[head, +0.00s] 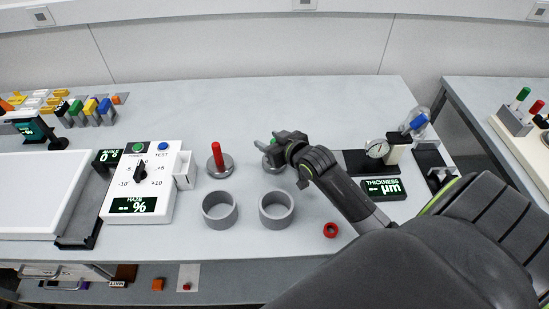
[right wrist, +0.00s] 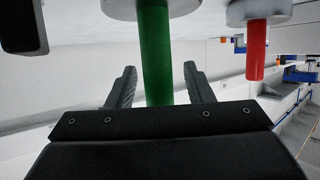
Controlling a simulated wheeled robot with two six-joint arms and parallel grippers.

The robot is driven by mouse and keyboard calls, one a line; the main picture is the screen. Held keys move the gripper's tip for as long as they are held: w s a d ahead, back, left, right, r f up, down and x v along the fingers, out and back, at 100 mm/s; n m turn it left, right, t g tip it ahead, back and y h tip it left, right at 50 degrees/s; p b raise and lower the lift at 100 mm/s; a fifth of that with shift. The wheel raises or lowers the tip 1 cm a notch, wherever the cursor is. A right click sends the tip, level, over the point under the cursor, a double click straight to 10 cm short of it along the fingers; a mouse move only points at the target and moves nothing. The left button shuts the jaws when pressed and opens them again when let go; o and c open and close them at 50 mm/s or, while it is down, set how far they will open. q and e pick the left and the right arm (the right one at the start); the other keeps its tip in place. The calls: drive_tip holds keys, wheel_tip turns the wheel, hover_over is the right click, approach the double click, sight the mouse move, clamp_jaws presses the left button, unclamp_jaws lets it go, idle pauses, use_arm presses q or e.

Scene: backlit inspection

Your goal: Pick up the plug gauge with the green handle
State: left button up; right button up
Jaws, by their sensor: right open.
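The plug gauge with the green handle (right wrist: 155,50) shows in the right wrist view, its handle between my right gripper's two fingers. I see gaps beside the handle, so the fingers are apart around it. In the head view its round metal base (head: 269,166) stands on the bench, and its handle is mostly hidden behind my right gripper (head: 268,141). My right gripper (right wrist: 157,74) is open. A plug gauge with a red handle (head: 217,154) stands upright to the left; it also shows in the right wrist view (right wrist: 256,50). My left gripper is out of view.
Two grey rings (head: 219,223) and (head: 276,224) stand in front of the gauges. A haze meter (head: 152,180) is at the left. A thickness gauge (head: 376,160) with a display is at the right. A small red ring (head: 330,230) lies near the front edge.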

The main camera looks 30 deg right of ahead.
drive_tip(key=c, duration=1)
clamp_jaws()
